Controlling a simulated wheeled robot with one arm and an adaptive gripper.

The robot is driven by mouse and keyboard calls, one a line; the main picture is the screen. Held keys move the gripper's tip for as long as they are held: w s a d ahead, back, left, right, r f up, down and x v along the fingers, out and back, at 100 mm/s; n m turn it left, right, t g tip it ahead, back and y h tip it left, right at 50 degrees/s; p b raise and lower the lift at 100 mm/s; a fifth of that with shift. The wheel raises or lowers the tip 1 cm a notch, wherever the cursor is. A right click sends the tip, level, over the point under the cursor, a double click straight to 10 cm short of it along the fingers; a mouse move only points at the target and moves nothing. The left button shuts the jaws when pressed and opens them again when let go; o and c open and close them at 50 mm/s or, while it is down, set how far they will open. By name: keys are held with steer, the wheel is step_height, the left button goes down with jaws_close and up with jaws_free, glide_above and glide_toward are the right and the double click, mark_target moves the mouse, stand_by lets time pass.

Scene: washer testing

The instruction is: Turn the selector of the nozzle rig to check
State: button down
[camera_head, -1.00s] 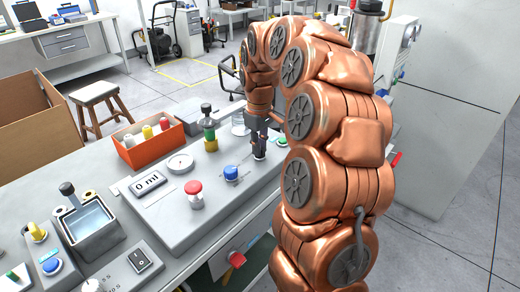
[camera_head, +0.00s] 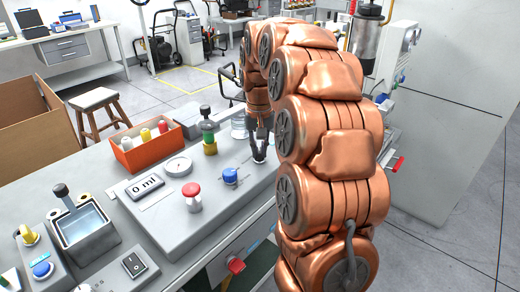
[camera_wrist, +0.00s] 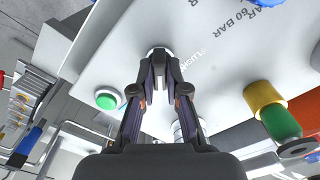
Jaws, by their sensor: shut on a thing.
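In the head view my gripper (camera_head: 259,157) reaches down to the right far part of the nozzle rig (camera_head: 172,222), and the selector is mostly hidden there.
A blue knob (camera_head: 231,175), red mushroom button (camera_head: 192,196), gauge (camera_head: 178,166) and "0 ml" display (camera_head: 147,185) sit on the rig. A green and yellow fitting (camera_head: 209,138) stands close by. A green button (camera_wrist: 107,98) lies near my fingers. An orange bin (camera_head: 146,156) stands behind.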

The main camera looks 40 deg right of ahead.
mark_target(259, 150)
steer(key=shift+w+r+m, duration=0.1)
steer(key=shift+r+m, duration=0.05)
steer(key=shift+m, duration=0.15)
steer(key=c, duration=1.2)
jaws_free()
steer(key=shift+r, duration=5.95)
